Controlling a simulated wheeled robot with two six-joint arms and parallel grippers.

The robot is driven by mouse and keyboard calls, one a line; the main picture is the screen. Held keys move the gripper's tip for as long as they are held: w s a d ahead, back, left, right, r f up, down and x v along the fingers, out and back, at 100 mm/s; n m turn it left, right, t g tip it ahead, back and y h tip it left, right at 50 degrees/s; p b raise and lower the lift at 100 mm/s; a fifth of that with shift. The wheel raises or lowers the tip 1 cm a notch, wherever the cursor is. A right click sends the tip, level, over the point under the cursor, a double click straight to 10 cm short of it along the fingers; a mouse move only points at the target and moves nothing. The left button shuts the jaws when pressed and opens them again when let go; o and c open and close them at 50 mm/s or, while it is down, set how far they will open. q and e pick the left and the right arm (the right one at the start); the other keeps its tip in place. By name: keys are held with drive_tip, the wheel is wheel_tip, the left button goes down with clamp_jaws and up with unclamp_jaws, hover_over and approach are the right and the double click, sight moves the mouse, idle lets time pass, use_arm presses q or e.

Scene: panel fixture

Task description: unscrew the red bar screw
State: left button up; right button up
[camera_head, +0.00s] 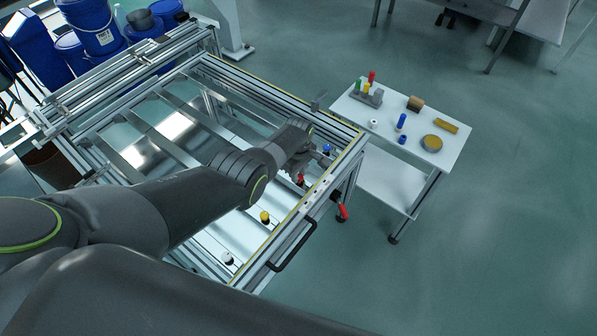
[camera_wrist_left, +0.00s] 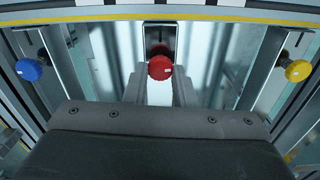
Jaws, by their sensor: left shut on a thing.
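The red bar screw (camera_head: 300,180) stands in the fixture frame near its right rail, partly covered by my left gripper (camera_head: 302,168). In the left wrist view its round red head (camera_wrist_left: 160,68) shows between the two fingers of my left gripper (camera_wrist_left: 160,85). The fingers are shut on it. The screw's lower part is hidden from view. My right gripper is not in view; no part of it shows in either picture.
A blue knob (camera_head: 326,149) and a yellow knob (camera_head: 265,216) sit on either side of the red one, and a white knob (camera_head: 228,258) is nearer. A black handle (camera_head: 292,246) and a red lever (camera_head: 342,212) are on the frame's outer side. A white cart (camera_head: 440,165) holds small parts.

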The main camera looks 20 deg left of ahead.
use_arm(q)
drive_tip(key=shift+n, duration=0.6)
drive_tip(key=o, duration=1)
drive_tip(key=shift+r+p, duration=0.5)
wheel_tip(320, 180, up, 16)
drive_tip(key=p, duration=0.5)
drive_tip(key=shift+r, duration=0.2)
drive_tip(key=shift+f, duration=0.1)
